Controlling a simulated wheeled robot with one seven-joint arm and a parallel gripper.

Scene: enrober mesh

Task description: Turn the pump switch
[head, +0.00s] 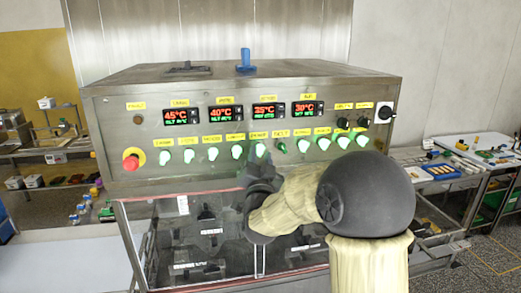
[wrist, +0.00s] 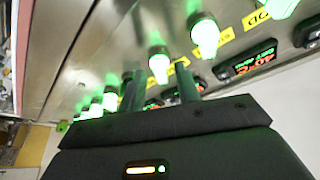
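A steel control panel (head: 240,175) carries a row of glowing green-white switches under yellow labels. The label print is too small to tell surely which one is the pump switch. My gripper (head: 261,164) is just below and in front of a glowing switch (head: 261,149) near the middle of the row, partly hiding it. In the wrist view, my gripper (wrist: 157,76) has its two dark fingers apart, with a lit switch (wrist: 158,64) in line with the gap between them. I cannot tell whether the fingers touch it.
A red emergency button (head: 131,161) is at the panel's left, and a black rotary switch (head: 384,112) at its right. Red and green displays (head: 181,116) sit above the switches. A clear-fronted compartment (head: 190,235) lies below. Benches with small parts (head: 450,170) stand on both sides.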

